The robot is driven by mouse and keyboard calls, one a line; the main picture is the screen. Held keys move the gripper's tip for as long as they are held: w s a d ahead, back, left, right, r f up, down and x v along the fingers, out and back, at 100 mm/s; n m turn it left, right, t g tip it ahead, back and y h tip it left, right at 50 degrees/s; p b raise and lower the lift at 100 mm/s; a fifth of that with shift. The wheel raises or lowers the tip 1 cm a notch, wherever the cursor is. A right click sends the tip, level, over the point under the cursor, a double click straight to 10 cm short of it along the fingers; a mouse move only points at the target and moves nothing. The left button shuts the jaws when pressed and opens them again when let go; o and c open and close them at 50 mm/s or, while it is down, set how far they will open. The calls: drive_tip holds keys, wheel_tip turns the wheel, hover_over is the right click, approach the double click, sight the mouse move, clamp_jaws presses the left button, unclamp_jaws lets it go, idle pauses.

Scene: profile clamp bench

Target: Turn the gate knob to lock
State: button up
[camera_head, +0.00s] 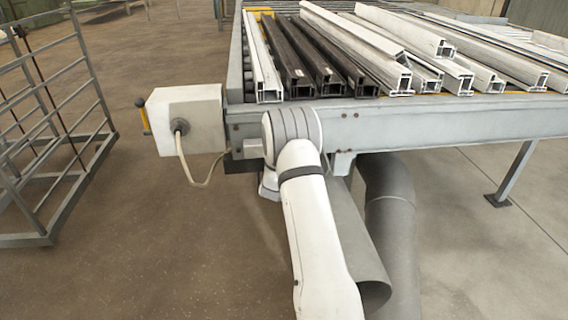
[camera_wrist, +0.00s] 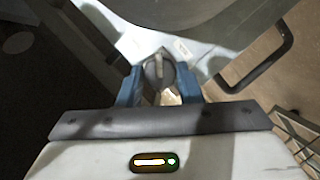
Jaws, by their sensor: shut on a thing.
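The gate knob (camera_wrist: 157,69) is a small grey round knob with a raised grip bar, seen in the middle of the wrist view on a pale plate (camera_wrist: 185,48). My gripper (camera_wrist: 160,84) has its two blue fingers on either side of the knob and is shut on it. The grip bar points roughly up and down in the wrist view. In the head view my white arm reaches to the bench corner, and the gripper and knob are hidden there.
The profile bench (camera_head: 440,118) bears several white and dark profiles. A white box (camera_head: 187,120) with a cable and yellow handle is at its left corner. A wire cage rack (camera_head: 50,120) stands at far left. A dark handle bar (camera_wrist: 268,62) is right of the knob. Floor between is free.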

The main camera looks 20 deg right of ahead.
drive_tip(key=o, duration=1)
drive_tip(key=shift+c, duration=0.2)
drive_tip(key=v, duration=0.7)
drive_tip(key=shift+s+a, duration=0.25)
